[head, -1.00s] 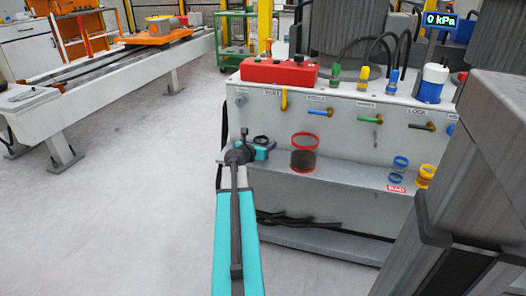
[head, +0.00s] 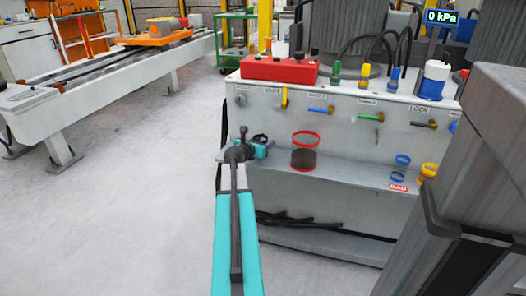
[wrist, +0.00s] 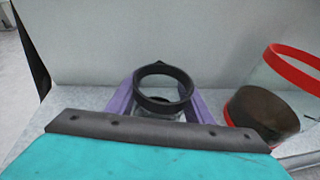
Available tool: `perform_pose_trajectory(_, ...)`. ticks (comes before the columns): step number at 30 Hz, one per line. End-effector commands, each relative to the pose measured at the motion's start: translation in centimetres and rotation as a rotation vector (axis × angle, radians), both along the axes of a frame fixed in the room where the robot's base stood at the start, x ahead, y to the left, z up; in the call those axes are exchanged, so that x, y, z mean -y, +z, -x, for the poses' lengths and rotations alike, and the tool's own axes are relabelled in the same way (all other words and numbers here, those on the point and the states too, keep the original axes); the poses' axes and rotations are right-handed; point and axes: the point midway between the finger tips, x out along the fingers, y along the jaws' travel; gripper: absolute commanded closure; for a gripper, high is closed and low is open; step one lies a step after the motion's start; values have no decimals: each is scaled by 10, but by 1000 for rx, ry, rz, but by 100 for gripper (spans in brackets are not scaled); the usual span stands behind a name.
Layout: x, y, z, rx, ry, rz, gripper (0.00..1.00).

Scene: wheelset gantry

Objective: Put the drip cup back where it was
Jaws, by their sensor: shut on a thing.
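The drip cup is a small clear cup with a dark rim (wrist: 164,88). In the wrist view it stands upright between the purple fingers of my gripper (wrist: 165,105), which is shut on it. In the head view my gripper (head: 257,148) is at the left end of the grey shelf (head: 345,174) on the cabinet front, and the cup's dark rim (head: 260,139) shows above it. Whether the cup's base touches the shelf cannot be told; the fingers and wrist hide it.
A clear red-rimmed jar with dark contents (head: 304,160) stands close to the right of my gripper; it also shows in the wrist view (wrist: 265,112). Blue rings (head: 401,160) and yellow rings (head: 427,172) are farther right. The cabinet wall (head: 270,115) with coloured handles is behind.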

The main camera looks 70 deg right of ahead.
Motion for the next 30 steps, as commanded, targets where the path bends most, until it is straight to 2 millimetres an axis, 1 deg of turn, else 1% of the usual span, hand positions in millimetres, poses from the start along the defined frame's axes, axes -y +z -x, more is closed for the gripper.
perform_pose_trajectory(1,0,-8,0,0,0,0,79)
perform_pose_trajectory(9,0,-22,0,0,0,0,79)
perform_pose_trajectory(22,0,-22,0,0,0,0,79)
perform_pose_trajectory(27,0,-25,0,0,0,0,79)
perform_pose_trajectory(28,0,-25,0,0,0,0,50)
perform_pose_trajectory(30,0,-25,0,0,0,0,38)
